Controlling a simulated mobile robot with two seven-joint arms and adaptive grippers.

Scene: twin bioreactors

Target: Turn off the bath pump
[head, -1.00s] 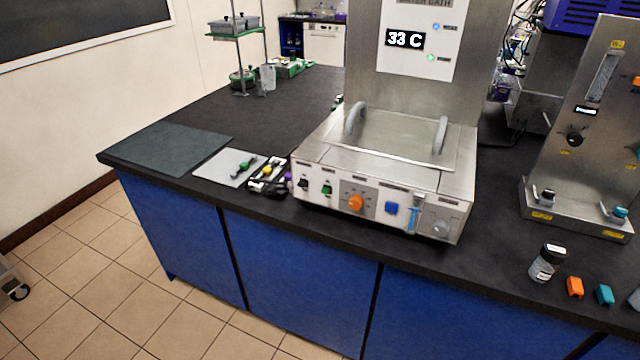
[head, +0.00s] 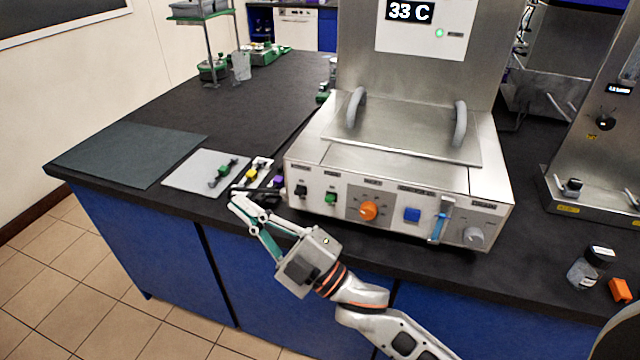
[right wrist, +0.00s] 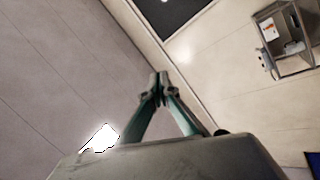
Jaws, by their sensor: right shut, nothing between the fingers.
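The water bath (head: 400,150) is a steel box on the dark bench, with a display reading 33 C and one green lamp (head: 439,33) lit on its upright panel. Its front panel carries a black switch (head: 301,190), a green switch (head: 331,197), an orange knob (head: 368,211), a blue button (head: 412,215) and a grey knob (head: 474,236). The small labels are too blurred to read. My right gripper (head: 240,197) is shut and empty, left of the bath's front and near the bench edge. In the right wrist view its fingertips (right wrist: 158,85) meet. My left gripper is not in view.
A grey mat (head: 205,172) with small coloured clamps lies left of the bath, close to my right gripper. A dark mat (head: 125,158) lies farther left. A jar (head: 588,268) and an orange block (head: 620,290) stand at the right front edge.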

